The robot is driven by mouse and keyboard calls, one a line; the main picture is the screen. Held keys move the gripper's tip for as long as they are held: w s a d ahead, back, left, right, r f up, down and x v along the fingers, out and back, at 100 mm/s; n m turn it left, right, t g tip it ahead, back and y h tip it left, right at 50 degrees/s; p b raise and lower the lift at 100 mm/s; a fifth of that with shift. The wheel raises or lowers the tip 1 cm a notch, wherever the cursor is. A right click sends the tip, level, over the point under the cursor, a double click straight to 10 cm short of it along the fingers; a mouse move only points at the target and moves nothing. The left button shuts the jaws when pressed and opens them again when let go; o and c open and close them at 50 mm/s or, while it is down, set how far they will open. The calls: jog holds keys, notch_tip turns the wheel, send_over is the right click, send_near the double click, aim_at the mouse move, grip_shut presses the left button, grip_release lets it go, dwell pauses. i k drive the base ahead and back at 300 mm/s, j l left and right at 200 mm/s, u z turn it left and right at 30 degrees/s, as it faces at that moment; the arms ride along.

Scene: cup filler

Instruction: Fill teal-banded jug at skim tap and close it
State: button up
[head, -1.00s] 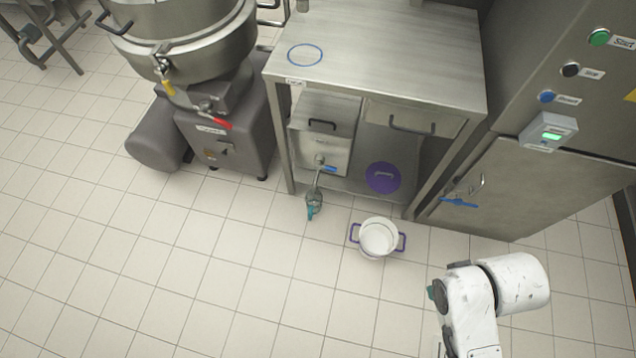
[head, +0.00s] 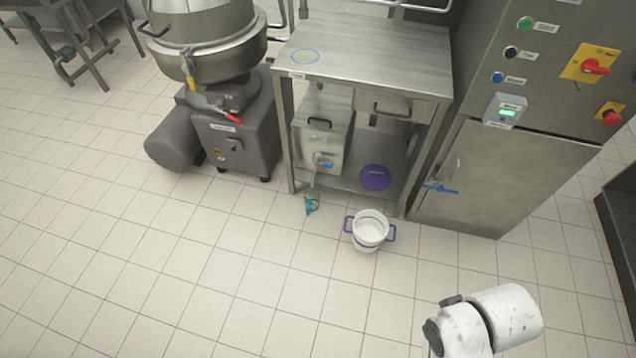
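The tap is on a steel box (head: 321,135) on the table's lower shelf. Whether anything flows from the tap, and how full the jug is, is too small to tell. The white arm link at the lower right is mine. My gripper is outside the picture.
A white pot with purple handles (head: 370,232) stands on the floor right of the jug. A purple lid (head: 376,177) rests on the lower shelf. A large mixer (head: 235,130) stands left, a steel cabinet (head: 490,185) right. The front tiled floor is clear.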

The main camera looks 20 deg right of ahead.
aim_at(315, 162)
jog(key=i+j, duration=0.15)
jog(key=i, duration=0.75)
jog(key=i+j+u, duration=0.15)
jog(key=i, duration=0.75)
